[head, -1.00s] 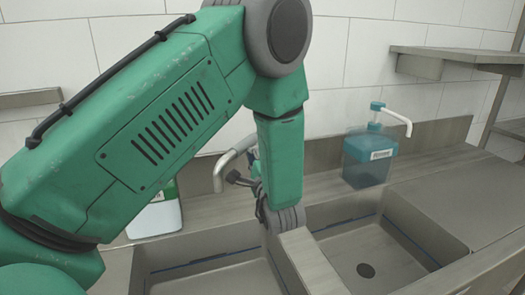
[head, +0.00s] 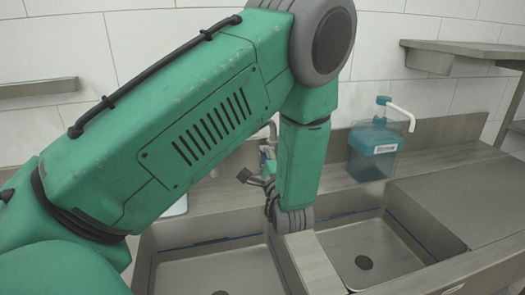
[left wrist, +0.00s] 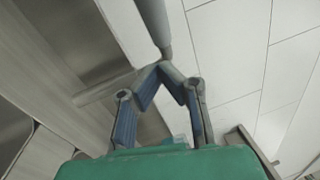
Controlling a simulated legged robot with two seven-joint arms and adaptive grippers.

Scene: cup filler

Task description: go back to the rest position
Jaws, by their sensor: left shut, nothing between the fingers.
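My left arm, green with grey joints, crosses the head view from the left and bends down over the divider between the sinks. In the left wrist view my left gripper (left wrist: 160,68) is shut with nothing in it, its fingertips together. A grey tap (head: 271,127) shows partly behind the arm, and a grey pipe (left wrist: 153,22) shows past the fingertips in the left wrist view. My right gripper is not in view.
A left sink (head: 215,268) and right sink (head: 395,255) lie below the arm. A blue soap dispenser (head: 373,155) with a white spout stands behind the right sink. A steel shelf (head: 470,52) juts out at upper right. A white container (head: 177,207) is mostly hidden behind my arm.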

